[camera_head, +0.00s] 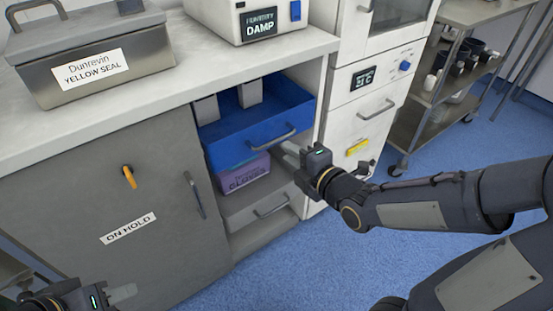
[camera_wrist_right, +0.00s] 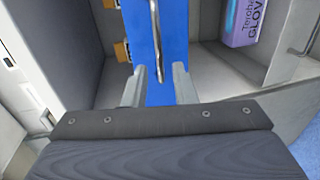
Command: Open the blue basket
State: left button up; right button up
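The blue basket (camera_head: 235,152) sits in the open bay under the counter, and its front appears to stand partly out. Grey upright items show inside it. Its metal handle (camera_head: 272,138) is on the front face. My right gripper (camera_head: 288,152) is at the right of this front, close to the handle. In the right wrist view, its fingers (camera_wrist_right: 158,85) are open, with the handle (camera_wrist_right: 156,40) and blue front (camera_wrist_right: 175,30) seen between and beyond them. Contact cannot be told. My left gripper (camera_head: 118,294) is at the lower left, away from the basket; its opening is unclear.
A purple glove box (camera_head: 243,177) sits below the basket, above a grey drawer (camera_head: 262,208). A grey cabinet door (camera_head: 110,200) marked ON HOLD is at left. A metal case (camera_head: 95,60) stands on the counter. White drawers (camera_head: 370,115) flank the bay at right.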

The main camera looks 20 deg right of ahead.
aim_at(274, 140)
jog(key=b+x, duration=0.1)
jog(key=x, duration=0.6)
jog(key=shift+w+a, duration=0.1)
jog(key=shift+w, duration=0.25)
jog(key=shift+c, duration=0.4)
grip_shut()
